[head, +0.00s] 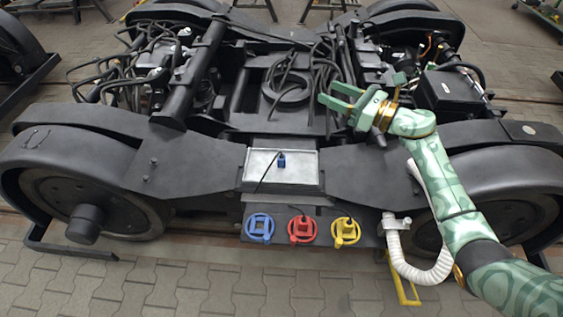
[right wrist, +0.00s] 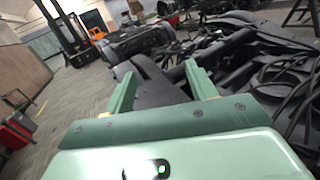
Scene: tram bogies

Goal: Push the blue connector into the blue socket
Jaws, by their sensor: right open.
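The blue connector (head: 281,160) lies on a light grey tray (head: 254,176) on top of the bogie's front beam, with a thin dark cable. The blue socket (head: 260,229) sits low on the front panel, leftmost of three round sockets. My right gripper (head: 338,98) is open and empty, raised over the bogie's right half, above and right of the connector and apart from it. In the right wrist view its two green fingers (right wrist: 160,88) stand apart with nothing between them. My left gripper is not in view.
A red socket (head: 302,229) and a yellow socket (head: 345,232), each with a plug-like part, stand right of the blue one. A white hose (head: 420,272) hangs beside them. Dark cables (head: 287,88) lie coiled mid-bogie. A forklift (right wrist: 75,35) stands in the background.

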